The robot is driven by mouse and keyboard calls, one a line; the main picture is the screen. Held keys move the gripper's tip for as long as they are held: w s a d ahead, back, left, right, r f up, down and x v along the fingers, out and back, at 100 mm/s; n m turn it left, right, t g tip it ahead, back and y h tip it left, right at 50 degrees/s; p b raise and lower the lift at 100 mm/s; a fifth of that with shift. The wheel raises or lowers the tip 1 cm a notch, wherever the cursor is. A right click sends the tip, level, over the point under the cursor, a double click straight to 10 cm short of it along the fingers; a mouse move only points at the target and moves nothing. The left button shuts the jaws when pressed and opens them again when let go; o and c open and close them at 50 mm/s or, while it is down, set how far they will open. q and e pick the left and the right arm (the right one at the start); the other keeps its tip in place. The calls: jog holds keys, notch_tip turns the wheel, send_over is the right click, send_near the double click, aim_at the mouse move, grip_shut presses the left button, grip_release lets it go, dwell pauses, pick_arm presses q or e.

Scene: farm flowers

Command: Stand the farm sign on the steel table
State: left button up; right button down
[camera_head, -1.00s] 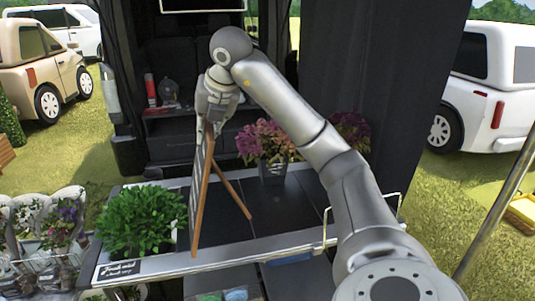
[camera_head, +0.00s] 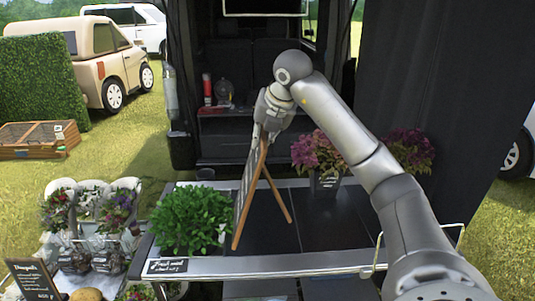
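The farm sign (camera_head: 248,190) is an A-frame board with brown wooden legs, seen nearly edge-on in the head view. My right gripper (camera_head: 267,125) is shut on its top edge from above. The sign is upright with its legs spread over the steel table (camera_head: 275,263), which has a dark top and a pale metal rim. I cannot tell whether the feet touch the tabletop. The sign's written face is hidden by the angle. My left gripper is not in view.
A leafy green plant (camera_head: 190,220) stands close left of the sign. Potted purple flowers (camera_head: 318,160) stand behind it to the right, with more (camera_head: 408,150) farther right. A small black label (camera_head: 167,266) is on the front rim. Dark tabletop right of the sign is clear.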

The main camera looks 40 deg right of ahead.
jog(key=w+d+f+p, duration=0.4)
jog(key=w+d+f, duration=0.1)
jog(key=f, duration=0.5)
jog(key=shift+w, duration=0.5)
jog(key=shift+f, duration=0.1)
jog(key=c, duration=1.9)
grip_release()
jog(key=shift+f, duration=0.1)
jog(key=o, duration=0.4)
jog(key=shift+s, duration=0.1)
